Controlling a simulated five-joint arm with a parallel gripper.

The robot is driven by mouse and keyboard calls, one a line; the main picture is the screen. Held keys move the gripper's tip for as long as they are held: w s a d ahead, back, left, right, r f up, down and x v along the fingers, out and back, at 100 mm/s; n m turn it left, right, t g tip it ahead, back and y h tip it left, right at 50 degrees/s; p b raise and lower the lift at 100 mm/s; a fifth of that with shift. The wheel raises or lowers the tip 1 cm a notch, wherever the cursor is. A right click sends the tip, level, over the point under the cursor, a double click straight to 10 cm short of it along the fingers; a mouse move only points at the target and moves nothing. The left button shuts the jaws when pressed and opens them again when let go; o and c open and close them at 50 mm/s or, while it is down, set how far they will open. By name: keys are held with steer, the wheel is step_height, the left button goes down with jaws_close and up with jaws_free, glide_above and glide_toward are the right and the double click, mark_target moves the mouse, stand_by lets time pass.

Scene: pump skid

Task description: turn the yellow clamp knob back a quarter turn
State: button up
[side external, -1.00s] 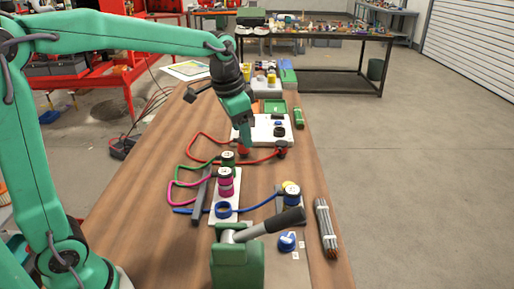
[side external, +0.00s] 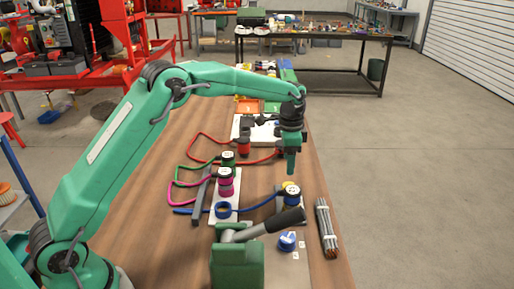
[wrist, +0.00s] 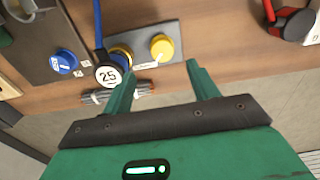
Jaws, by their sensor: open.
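The yellow clamp knob (wrist: 162,47) sits on a dark grey plate (wrist: 146,62) in the wrist view, with a pale pointer mark on its top. In the side view, a bit of yellow (side external: 288,184) shows behind a blue-capped fitting; I cannot tell whether it is the knob. My gripper (wrist: 160,70) is open and empty. In the wrist view its fingertips lie just below the knob in the picture, one to each side, apart from it. In the side view my gripper (side external: 291,170) points down above the bench, over the blue-capped fitting.
A blue fitting marked 25 (wrist: 109,74) with a blue hose and yellow collar stands left of the knob. A blue knob (wrist: 64,62) is farther left. A red fitting (wrist: 290,22) is at right. A rod bundle (side external: 326,228) lies near the bench edge.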

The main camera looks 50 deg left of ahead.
mark_target(289, 183)
steer(key=shift+w+d+f, duration=0.1)
steer(key=shift+w+f, duration=0.3)
steer(key=shift+f, duration=0.4)
steer(key=shift+f, duration=3.9)
steer(key=c, duration=1)
